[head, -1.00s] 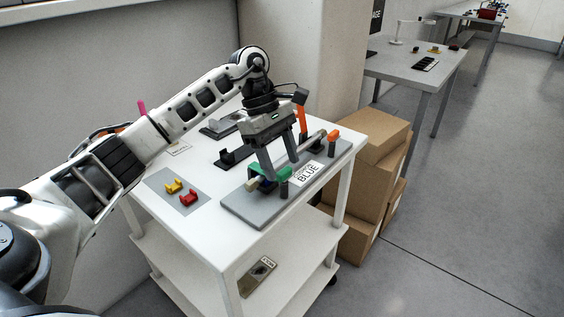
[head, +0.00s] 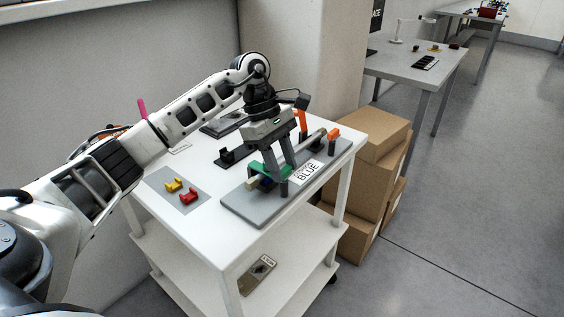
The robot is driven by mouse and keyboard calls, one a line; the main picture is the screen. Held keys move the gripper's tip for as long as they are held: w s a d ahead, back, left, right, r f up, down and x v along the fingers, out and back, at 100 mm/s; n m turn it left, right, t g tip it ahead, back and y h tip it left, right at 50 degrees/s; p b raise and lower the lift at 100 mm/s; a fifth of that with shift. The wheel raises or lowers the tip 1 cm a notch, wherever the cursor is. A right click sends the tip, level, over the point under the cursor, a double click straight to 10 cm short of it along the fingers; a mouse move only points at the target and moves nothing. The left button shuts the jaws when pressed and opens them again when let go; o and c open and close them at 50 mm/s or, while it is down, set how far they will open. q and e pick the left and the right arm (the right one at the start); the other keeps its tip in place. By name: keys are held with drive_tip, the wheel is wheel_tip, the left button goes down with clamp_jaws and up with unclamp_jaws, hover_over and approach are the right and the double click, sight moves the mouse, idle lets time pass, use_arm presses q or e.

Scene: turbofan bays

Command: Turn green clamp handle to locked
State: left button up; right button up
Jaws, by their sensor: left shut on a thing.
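The green clamp (head: 257,169) sits near the left part of a grey base plate (head: 240,208) on the white cart, around a rod. A blue part shows under it. My left gripper (head: 280,176) points down over the plate with its fingers at the green clamp. It is shut on the green clamp handle, which the fingers largely hide, so I cannot tell its exact angle. An orange clamp (head: 333,134) is at the plate's right end, and an orange upright handle (head: 302,119) stands behind the rod. My right gripper is not in view.
A label reading BLUE (head: 307,173) lies on the plate. Yellow (head: 173,186) and red (head: 189,195) clips lie on a grey mat (head: 163,178). A black holder (head: 232,155) stands behind the plate. Cardboard boxes (head: 378,140) are stacked right of the cart.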

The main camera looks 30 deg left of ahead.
use_arm(q)
drive_tip(key=n+t+b, duration=0.1)
drive_tip(key=n, duration=0.2)
drive_tip(key=shift+s+n, duration=0.1)
drive_tip(key=shift+n, duration=0.2)
drive_tip(key=n+t+b, duration=0.1)
drive_tip(key=n, duration=0.2)
drive_tip(key=shift+s+n+t+y, duration=0.1)
drive_tip(key=shift+n+t+y, duration=0.2)
drive_tip(key=shift+t+y, duration=0.1)
drive_tip(key=n+t, duration=0.1)
drive_tip(key=n, duration=0.2)
drive_tip(key=shift+d+n+y+b, duration=0.1)
drive_tip(key=shift+n+y+b, duration=0.2)
drive_tip(key=shift+y+b, duration=0.1)
drive_tip(key=n+y, duration=0.1)
drive_tip(key=n, duration=0.2)
drive_tip(key=shift+s+d+t+b, duration=0.1)
drive_tip(key=shift+t+b, duration=0.3)
drive_tip(key=shift+n+y+b, duration=0.3)
drive_tip(key=shift+n+y, duration=0.4)
drive_tip(key=shift+n, duration=1.1)
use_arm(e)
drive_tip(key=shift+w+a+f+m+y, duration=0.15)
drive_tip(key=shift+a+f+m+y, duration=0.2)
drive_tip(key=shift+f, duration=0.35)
use_arm(q)
drive_tip(key=o, duration=1)
